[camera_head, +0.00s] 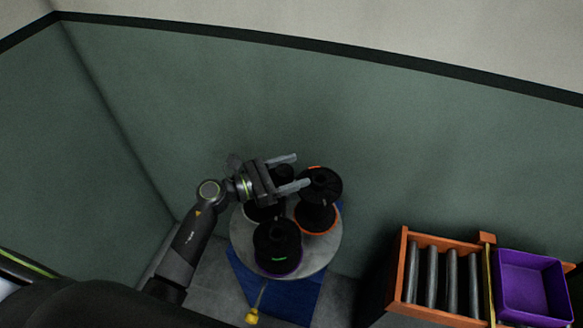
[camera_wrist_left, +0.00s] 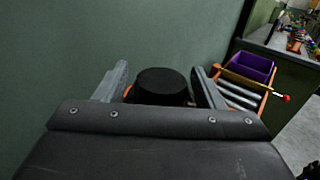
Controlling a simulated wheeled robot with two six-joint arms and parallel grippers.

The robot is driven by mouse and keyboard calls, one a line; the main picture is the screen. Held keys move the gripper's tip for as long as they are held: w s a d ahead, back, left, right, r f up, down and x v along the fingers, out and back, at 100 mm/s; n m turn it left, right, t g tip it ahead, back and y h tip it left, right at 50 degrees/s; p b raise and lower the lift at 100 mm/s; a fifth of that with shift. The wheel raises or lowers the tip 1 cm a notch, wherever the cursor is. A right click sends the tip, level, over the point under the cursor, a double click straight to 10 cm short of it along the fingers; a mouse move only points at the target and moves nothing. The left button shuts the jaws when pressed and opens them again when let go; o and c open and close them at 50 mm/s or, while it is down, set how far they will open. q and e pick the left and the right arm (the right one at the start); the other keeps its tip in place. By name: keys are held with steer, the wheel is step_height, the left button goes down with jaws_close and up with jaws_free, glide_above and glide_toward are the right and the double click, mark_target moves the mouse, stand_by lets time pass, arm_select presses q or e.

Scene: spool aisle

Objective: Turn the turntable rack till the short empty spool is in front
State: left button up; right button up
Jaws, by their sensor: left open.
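The turntable rack (camera_head: 327,244) is a round grey plate carrying several black spools. A spool with a purple lower rim and a green mark (camera_head: 277,243) stands at the front. A spool with an orange lower rim (camera_head: 316,217) stands at the right, and another with an orange mark (camera_head: 322,185) behind it. Another spool, at the left, is mostly hidden under my arm. I cannot tell which is the short empty one. My left gripper (camera_head: 302,170) is open above the rear of the rack. In the left wrist view a black spool top (camera_wrist_left: 162,84) shows between the fingers. My right gripper is out of view.
A blue mat (camera_head: 290,298) lies under the rack, with a yellow knob (camera_head: 252,316) at its front. At the right an orange-framed holder (camera_head: 403,270) has several grey rollers, beside a purple bin (camera_head: 532,285). A green wall (camera_head: 330,115) stands close behind the rack.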

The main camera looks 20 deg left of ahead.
arm_select(q)
jaws_close()
steer(key=shift+f+m+g+h+b, duration=0.2)
steer(key=shift+m+g+h+b, duration=0.25)
steer(key=shift+b, duration=0.5)
steer(key=shift+s+d+r+m+g+h+b, duration=0.15)
steer(key=shift+m+g+h+b, duration=0.2)
steer(key=shift+g, duration=0.3)
jaws_free()
